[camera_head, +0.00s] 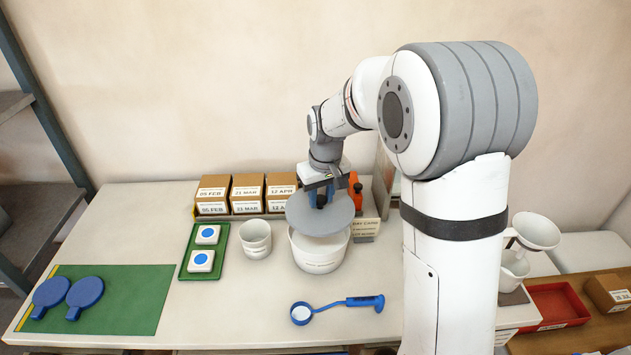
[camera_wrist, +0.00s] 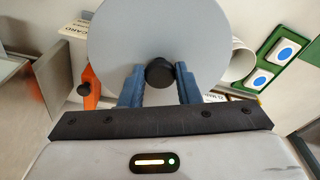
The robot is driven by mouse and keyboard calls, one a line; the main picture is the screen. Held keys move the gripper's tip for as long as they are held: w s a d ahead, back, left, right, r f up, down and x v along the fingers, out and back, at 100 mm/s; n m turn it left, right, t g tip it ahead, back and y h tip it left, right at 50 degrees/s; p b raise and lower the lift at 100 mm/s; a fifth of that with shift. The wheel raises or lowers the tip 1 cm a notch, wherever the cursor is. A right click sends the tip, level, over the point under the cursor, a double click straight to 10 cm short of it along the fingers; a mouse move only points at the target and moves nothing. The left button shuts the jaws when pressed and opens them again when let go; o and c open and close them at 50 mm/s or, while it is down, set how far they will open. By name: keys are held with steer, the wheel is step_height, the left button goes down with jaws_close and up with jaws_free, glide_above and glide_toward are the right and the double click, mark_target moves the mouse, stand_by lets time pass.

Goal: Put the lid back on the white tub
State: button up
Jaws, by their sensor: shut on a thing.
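My gripper (camera_head: 321,197) is shut on the lid's black knob; in the wrist view the blue fingers (camera_wrist: 160,85) sit on both sides of the black knob (camera_wrist: 160,72). The lid (camera_wrist: 158,30) fills the upper middle of the wrist view and hides most of the tub there.
A smaller white cup (camera_head: 255,240) stands left of the tub. A green tray (camera_head: 187,271) holds two white blocks with blue dots. Labelled boxes (camera_head: 247,194) stand behind. An orange item (camera_head: 356,190) stands close behind the lid.

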mark_target(321, 210)
steer(key=shift+s+a+f+b, duration=0.1)
steer(key=shift+a+f+b, duration=0.05)
steer(key=shift+f+b, duration=0.25)
step_height(321, 210, down, 5)
steer(key=b, duration=0.3)
steer(key=shift+f, duration=0.1)
steer(key=shift+f+b, duration=0.15)
steer(key=shift+b, duration=0.15)
steer(key=shift+f+b, duration=0.1)
steer(key=shift+b, duration=0.25)
stand_by(1.8)
steer(key=o, duration=1)
steer(key=shift+o, duration=0.8)
steer(key=shift+s, duration=0.1)
steer(key=o, duration=0.4)
